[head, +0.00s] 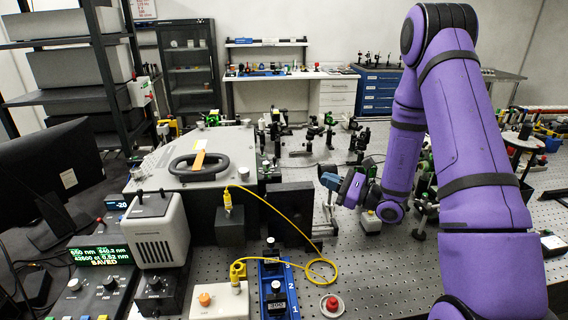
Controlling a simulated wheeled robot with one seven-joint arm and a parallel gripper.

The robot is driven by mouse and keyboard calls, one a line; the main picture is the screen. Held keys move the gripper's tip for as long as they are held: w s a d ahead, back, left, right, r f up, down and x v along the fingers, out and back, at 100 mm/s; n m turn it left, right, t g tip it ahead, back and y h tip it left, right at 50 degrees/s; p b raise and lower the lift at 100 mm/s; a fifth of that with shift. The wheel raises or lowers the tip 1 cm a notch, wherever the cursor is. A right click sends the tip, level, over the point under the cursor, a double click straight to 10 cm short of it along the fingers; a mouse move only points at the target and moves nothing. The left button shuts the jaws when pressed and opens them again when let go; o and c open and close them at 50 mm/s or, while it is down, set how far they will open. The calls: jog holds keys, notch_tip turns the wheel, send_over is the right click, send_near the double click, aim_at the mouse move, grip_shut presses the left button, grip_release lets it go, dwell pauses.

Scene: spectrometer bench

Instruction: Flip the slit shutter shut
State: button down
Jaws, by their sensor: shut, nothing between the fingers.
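The large grey spectrometer housing (190,165) stands left of centre in the head view, with a black carry handle and an orange tag on its lid. A dark upright plate (291,208) stands at its right front side, facing the open bench. I cannot tell which small part there is the slit shutter, or whether it is open or shut. My gripper (327,180) is shut and empty. It points left toward the plate and appears apart from it, a short way to its right.
A yellow fibre cable (285,214) loops from the housing to the front. Optics mounts crowd behind my gripper.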

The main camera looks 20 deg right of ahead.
aim_at(275, 161)
jog(key=x, duration=1.4)
jog(key=shift+r, duration=0.1)
